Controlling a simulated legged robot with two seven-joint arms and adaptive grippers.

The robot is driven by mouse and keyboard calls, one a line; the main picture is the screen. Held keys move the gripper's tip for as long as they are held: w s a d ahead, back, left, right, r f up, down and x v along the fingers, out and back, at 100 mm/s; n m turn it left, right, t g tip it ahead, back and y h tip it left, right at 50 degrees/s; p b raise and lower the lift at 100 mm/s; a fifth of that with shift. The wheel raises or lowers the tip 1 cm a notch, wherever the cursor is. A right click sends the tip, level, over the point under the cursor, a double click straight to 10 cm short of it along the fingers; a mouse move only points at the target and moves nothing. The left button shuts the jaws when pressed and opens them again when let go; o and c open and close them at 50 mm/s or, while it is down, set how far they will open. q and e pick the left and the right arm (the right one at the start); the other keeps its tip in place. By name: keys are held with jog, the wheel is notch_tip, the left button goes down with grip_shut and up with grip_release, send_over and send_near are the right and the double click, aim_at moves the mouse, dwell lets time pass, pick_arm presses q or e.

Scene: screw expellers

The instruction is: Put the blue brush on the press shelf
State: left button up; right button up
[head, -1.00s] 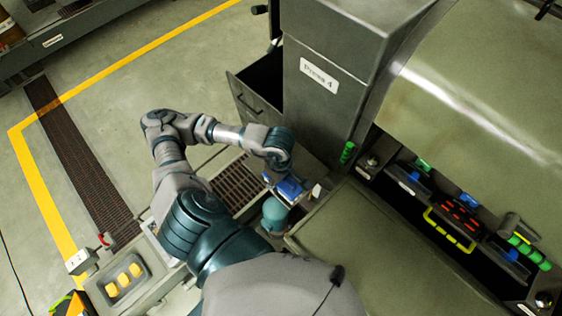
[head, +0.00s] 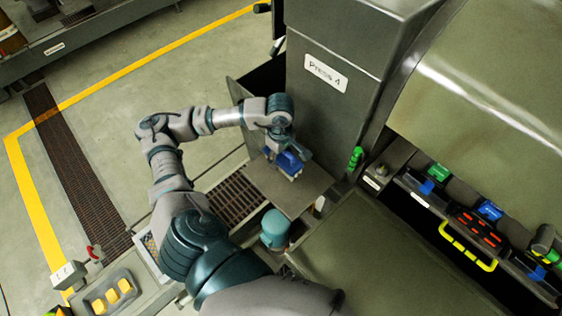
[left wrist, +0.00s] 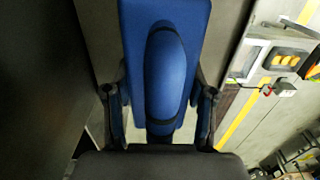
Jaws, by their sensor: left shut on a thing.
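The blue brush (head: 289,162) is in my left gripper (head: 287,150), beside the column of Press 4 in the head view. Pale bristles show at its lower edge. It is over the far part of a flat grey press shelf (head: 296,197). I cannot tell whether it touches the shelf. In the left wrist view, the brush's blue back and rounded handle (left wrist: 166,80) fill the middle. The dark fingers of the left gripper (left wrist: 158,112) are shut on it from both sides. My right gripper is not in view.
The press column (head: 335,95) rises right behind the shelf. A teal-topped cylinder (head: 275,228) stands at the shelf's near side. A floor grate (head: 235,198) lies to the left. A rack at the right holds a yellow handle (head: 466,247) and several coloured items. The shelf's near part is clear.

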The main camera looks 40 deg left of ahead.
aim_at(281, 163)
pick_arm(q)
jog(key=f, duration=0.3)
jog(key=shift+a+f, duration=0.2)
jog(key=shift+a, duration=0.2)
jog(key=o, duration=1.2)
jog(key=shift+d, duration=0.3)
jog(key=shift+r, duration=0.15)
notch_tip(281, 163, up, 12)
jog(key=shift+f, duration=0.1)
jog(key=shift+a, duration=0.3)
